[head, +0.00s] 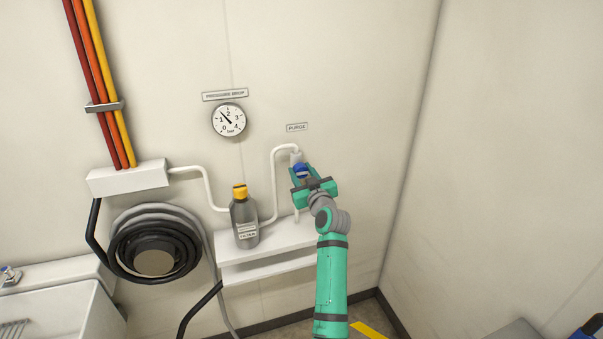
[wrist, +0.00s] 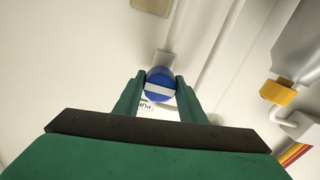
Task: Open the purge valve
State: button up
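The purge valve shows as a blue round knob (head: 303,170) at the end of a white pipe, below a "PURGE" label (head: 297,128) on the wall. In the wrist view the blue knob (wrist: 161,84) has a white bar running crosswise between my fingers. My gripper (head: 300,177) is at the knob in the head view. In the wrist view my gripper (wrist: 160,78) has one green finger on each side of the knob, and both look in contact with it. The valve body behind the knob is partly hidden.
A pressure drop gauge (head: 229,120) is on the wall to the left. A grey filter bottle with a yellow cap (head: 244,222) stands by a white shelf (head: 262,250). A coiled black hose (head: 155,250) hangs further left. The right wall is bare.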

jog(key=c, duration=0.3)
jog(key=n, duration=0.4)
jog(key=shift+d+n, duration=0.1)
jog(key=shift+n, duration=0.3)
jog(key=n, duration=0.9)
jog(key=shift+n, duration=2.1)
jog(key=shift+f, duration=0.1)
